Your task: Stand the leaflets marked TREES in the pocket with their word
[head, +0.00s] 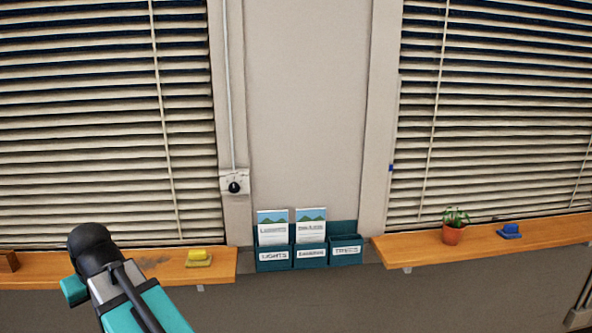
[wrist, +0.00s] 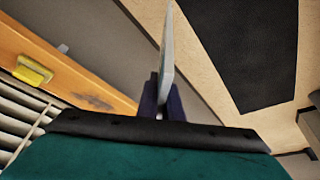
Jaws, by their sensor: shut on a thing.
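My gripper (wrist: 161,97) is shut on a thin pale leaflet stack (wrist: 166,55), seen nearly edge-on and sticking out past the fingers in the wrist view. Its printed face and word cannot be read. In the head view my arm is at the lower left, and the fingers and held leaflets cannot be made out there. The teal rack (head: 343,228) is on the wall between the windows, to the right of my arm. Its right pocket, marked TREES (head: 346,251), looks empty.
The LIGHTS pocket (head: 274,255) and the middle pocket (head: 310,252) each hold leaflets. The left sill (head: 140,262) bears a yellow object (head: 198,257). The right sill (head: 410,250) bears a potted plant (head: 454,230) and a blue object (head: 509,231). A control knob (head: 234,186) is above the rack's left.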

